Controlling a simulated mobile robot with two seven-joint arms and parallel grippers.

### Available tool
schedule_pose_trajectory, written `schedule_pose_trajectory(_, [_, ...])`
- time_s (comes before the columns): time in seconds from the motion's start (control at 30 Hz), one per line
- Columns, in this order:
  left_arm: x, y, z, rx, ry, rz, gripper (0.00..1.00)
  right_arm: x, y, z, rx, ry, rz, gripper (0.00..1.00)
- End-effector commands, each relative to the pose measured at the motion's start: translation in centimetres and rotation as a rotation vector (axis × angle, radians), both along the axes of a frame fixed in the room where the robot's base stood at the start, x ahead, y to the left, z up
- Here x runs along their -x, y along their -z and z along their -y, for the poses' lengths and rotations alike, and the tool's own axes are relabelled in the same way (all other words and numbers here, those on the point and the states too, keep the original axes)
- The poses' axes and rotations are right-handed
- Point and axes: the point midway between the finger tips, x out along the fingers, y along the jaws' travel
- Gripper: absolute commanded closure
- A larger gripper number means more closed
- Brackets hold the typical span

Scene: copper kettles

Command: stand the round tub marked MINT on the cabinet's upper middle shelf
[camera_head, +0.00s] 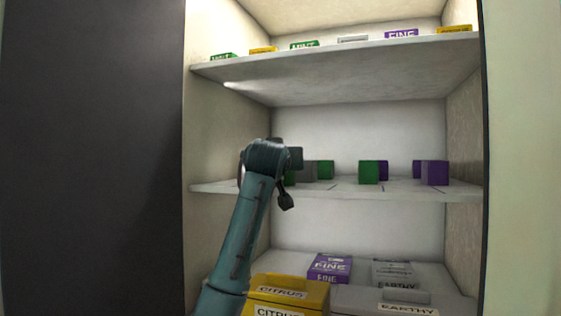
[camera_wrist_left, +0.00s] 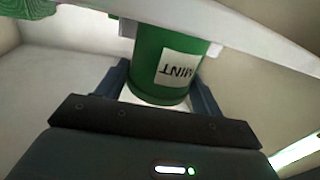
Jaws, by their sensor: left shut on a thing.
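The round green tub (camera_wrist_left: 152,45) marked MINT shows in the left wrist view between the fingers of my left gripper (camera_wrist_left: 163,92), which is shut on it. Its white label reads upside down in that view. In the head view my left gripper (camera_head: 270,157) is in front of the left part of the cabinet's middle visible shelf (camera_head: 400,192), probably the upper middle one. My wrist hides the tub there. I cannot tell whether the tub touches the shelf. My right gripper is not in view.
Green and purple blocks (camera_head: 435,173) stand on that shelf, right of my gripper. Small labelled items (camera_head: 402,35) line the shelf above. Cabinet side walls bound both sides.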

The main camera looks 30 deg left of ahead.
Motion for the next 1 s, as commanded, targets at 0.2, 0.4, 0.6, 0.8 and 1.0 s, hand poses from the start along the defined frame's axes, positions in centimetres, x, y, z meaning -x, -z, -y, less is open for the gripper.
schedule_pose_trajectory(0.2, [0.0,0.2,0.0,0.000,0.000,-0.001,0.19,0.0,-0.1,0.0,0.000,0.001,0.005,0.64])
schedule_pose_trajectory(0.4, [0.0,0.1,0.0,0.000,0.000,0.000,0.11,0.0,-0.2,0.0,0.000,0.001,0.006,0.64])
schedule_pose_trajectory(0.6, [0.1,-0.2,0.1,0.000,0.001,0.001,0.11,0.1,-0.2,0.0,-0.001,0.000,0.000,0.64])
schedule_pose_trajectory(0.8, [2.6,0.0,1.4,-0.001,0.003,0.004,0.11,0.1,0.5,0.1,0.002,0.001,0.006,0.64])
schedule_pose_trajectory(1.0, [6.6,0.0,3.4,-0.001,0.003,0.005,0.11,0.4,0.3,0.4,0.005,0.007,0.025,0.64])
